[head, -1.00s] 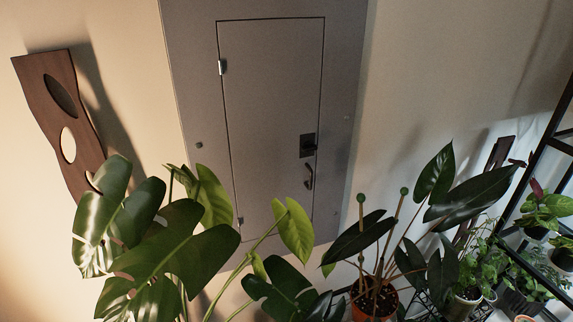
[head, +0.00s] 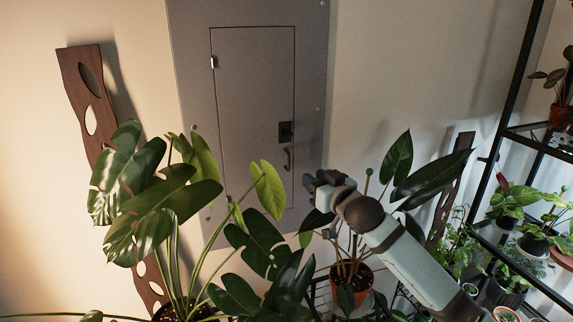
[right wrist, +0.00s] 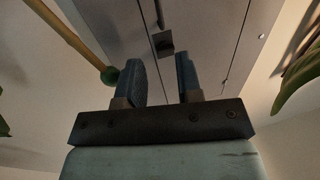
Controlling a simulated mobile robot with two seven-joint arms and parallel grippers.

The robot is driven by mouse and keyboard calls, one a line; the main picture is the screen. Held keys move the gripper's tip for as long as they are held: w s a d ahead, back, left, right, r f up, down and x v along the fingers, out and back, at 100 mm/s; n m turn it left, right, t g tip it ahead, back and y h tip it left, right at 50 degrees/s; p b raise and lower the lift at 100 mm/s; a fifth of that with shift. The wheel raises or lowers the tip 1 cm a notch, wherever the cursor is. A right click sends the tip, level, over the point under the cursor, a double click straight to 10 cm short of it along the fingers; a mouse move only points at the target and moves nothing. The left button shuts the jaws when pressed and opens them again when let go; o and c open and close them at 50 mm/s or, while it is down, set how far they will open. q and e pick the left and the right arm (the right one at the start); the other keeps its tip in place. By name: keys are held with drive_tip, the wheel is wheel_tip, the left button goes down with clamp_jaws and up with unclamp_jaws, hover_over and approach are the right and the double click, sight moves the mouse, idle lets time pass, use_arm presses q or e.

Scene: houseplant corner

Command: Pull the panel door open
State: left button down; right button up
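The grey panel door (head: 250,100) is closed in its wall frame, with its hinge (head: 213,62) on the left side. A small dark pull handle (head: 287,159) sits on its right side, just below a black latch plate (head: 285,131). My right gripper (head: 309,183) is in front of the panel, a little right of and below the handle in the picture. In the right wrist view its two fingers (right wrist: 160,77) are apart with nothing between them. The latch plate (right wrist: 162,42) and handle (right wrist: 160,14) show beyond the fingertips. My left gripper is out of view.
A large-leaved plant (head: 165,205) stands in front of the panel's lower left. A potted plant (head: 352,278) with stakes stands beside my right arm. A black shelf (head: 510,150) with several pots is at right. A wooden board (head: 90,100) leans on the left wall.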

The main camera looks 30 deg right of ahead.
sight(289, 168)
drive_tip(key=shift+w+d+f+p, duration=0.15)
drive_tip(key=shift+w+p, duration=0.55)
drive_tip(key=shift+w, duration=2.45)
drive_tip(key=shift+w+d+r+p, duration=0.1)
drive_tip(key=shift+w+p, duration=0.55)
drive_tip(key=shift+w, duration=2.45)
drive_tip(key=c, duration=0.6)
clamp_jaws()
